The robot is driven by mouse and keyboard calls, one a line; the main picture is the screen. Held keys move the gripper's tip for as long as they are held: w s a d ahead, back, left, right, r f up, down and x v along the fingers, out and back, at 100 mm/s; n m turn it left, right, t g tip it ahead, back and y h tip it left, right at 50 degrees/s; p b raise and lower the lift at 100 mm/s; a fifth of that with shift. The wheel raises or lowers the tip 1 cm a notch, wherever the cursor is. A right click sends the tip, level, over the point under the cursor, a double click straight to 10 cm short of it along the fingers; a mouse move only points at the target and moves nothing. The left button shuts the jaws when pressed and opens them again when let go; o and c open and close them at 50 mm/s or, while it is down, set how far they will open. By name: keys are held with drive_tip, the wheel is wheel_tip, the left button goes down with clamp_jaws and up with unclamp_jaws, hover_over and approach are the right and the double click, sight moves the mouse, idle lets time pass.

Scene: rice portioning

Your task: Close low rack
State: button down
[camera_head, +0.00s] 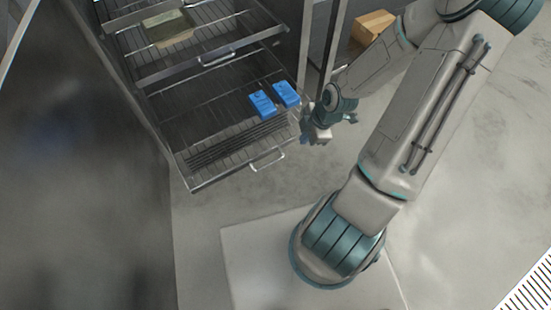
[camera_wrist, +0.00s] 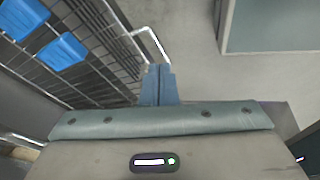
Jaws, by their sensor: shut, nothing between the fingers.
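The low rack (camera_head: 205,154) is a wire rack pulled out of the cabinet near the floor. Its pale handle (camera_head: 267,160) is at the front edge. Two blue boxes (camera_head: 262,104) (camera_head: 286,94) lie on its right part. In the wrist view the handle (camera_wrist: 152,45) stands just ahead and left of my fingertips, and the blue boxes (camera_wrist: 62,52) are at the upper left. My gripper (camera_head: 319,136) is just right of the rack's front right corner. Its blue fingers (camera_wrist: 158,82) are shut and empty. I cannot tell whether they touch the rack.
Above the low rack, an upper rack (camera_head: 215,62) with its own handle is also pulled out and bears a greenish container (camera_head: 168,28). A cardboard-coloured box (camera_head: 373,26) is at the back right. A dark panel (camera_head: 80,160) stands at left. The floor in front is clear.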

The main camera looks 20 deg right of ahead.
drive_tip(key=w+a+f+n+t+y+b, duration=0.1)
drive_tip(key=w+a+f+b, duration=0.2)
drive_tip(key=f, duration=0.5)
drive_tip(key=w+a+f+n+t+y+b, duration=0.1)
drive_tip(key=w+a+f+b, duration=0.2)
drive_tip(key=f, duration=0.5)
drive_tip(key=shift+a+n+y+b, duration=0.4)
drive_tip(key=shift+a+b, duration=0.35)
drive_tip(key=shift+b, duration=0.2)
drive_tip(key=shift+w+f, duration=0.1)
